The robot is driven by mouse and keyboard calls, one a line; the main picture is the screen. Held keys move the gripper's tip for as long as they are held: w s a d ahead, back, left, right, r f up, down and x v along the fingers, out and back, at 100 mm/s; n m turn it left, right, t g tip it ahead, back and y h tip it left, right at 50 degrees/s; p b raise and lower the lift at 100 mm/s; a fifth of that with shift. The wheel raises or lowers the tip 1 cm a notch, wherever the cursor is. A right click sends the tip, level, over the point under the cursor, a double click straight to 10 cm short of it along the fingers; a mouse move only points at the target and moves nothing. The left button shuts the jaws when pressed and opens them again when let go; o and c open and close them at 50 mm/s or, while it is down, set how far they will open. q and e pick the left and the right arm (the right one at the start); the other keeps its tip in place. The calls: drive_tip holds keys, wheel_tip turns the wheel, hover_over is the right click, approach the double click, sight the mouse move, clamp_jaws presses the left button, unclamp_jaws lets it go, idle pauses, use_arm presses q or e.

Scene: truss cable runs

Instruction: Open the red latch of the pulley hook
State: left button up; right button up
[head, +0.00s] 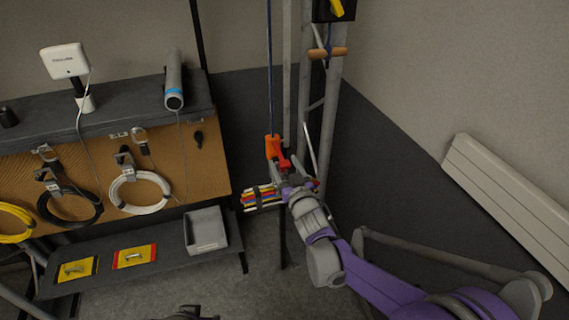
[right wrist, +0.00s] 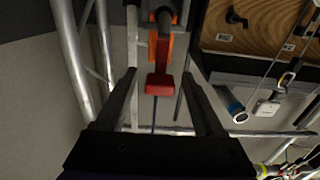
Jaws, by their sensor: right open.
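The orange pulley hook (head: 272,146) hangs on a blue rope (head: 269,70) beside the truss. Its red latch (head: 284,162) sits at its lower right. I see no contact with the latch. Dark parts at the bottom edge seem to be my left gripper (head: 187,313), mostly cut off.
The metal truss (head: 328,110) stands just right of the hook. A pegboard (head: 205,160) with coiled cables, a shelf and a grey bin (head: 206,230) are at left. A white radiator (head: 510,195) is on the right wall.

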clamp_jaws()
idle(0.4)
idle(1.1)
